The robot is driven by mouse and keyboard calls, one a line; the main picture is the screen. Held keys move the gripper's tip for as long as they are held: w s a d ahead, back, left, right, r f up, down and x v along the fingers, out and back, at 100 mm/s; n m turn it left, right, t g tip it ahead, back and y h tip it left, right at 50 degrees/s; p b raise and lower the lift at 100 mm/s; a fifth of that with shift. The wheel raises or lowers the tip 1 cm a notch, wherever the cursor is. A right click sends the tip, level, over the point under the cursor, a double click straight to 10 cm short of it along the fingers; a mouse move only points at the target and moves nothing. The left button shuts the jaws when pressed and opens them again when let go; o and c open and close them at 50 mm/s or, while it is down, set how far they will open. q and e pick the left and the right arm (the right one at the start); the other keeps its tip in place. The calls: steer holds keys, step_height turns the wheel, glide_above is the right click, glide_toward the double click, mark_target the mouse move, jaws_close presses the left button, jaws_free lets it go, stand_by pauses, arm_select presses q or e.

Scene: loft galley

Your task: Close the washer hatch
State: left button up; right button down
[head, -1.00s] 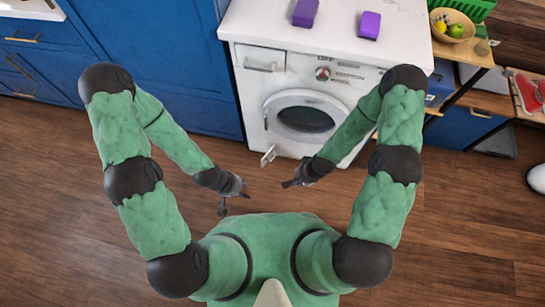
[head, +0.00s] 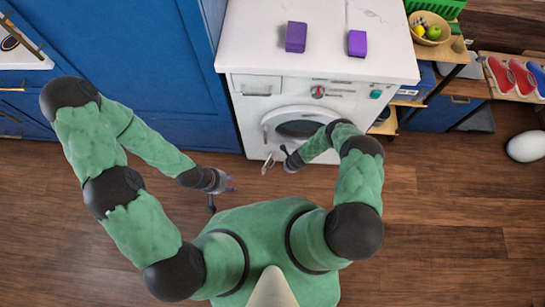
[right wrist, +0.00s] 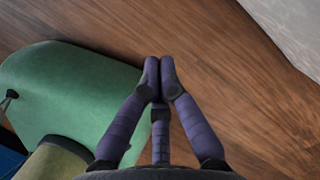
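The white washer (head: 320,95) stands ahead of me in the head view, with its round, dark-glassed door (head: 272,126) low on its front. Part of the door is hidden behind my right forearm. A small pale flap (head: 268,163) sticks out at the washer's lower left; I cannot tell exactly how it is attached. My right gripper (head: 287,156) is just right of this flap, apparently apart from it. In the right wrist view its fingertips (right wrist: 160,66) are together with nothing between them. My left gripper (head: 222,195) is empty over the floor, its fingers spread.
Two purple blocks (head: 296,37) (head: 357,43) lie on the washer top. Blue cabinets (head: 150,60) stand at left. A shelf with a fruit bowl (head: 430,28) stands at right.

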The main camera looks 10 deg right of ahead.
arm_select(q)
step_height(320, 180, down, 11)
steer(key=b, duration=1.1)
steer(key=shift+r, duration=0.15)
arm_select(e)
steer(key=w+a+f, duration=0.2)
steer(key=f, duration=0.3)
steer(key=w+a+f, duration=0.2)
steer(key=f, duration=0.4)
steer(key=shift+w+a+m, duration=0.2)
steer(key=shift+a+m, duration=0.1)
arm_select(q)
steer(key=shift+w+a+r, duration=0.1)
steer(key=shift+w, duration=0.05)
steer(key=shift+w+a+r+p, duration=0.15)
steer(key=shift+w+r+p, duration=0.35)
steer(key=shift+w+p, duration=0.15)
arm_select(e)
steer(key=shift+a, duration=0.25)
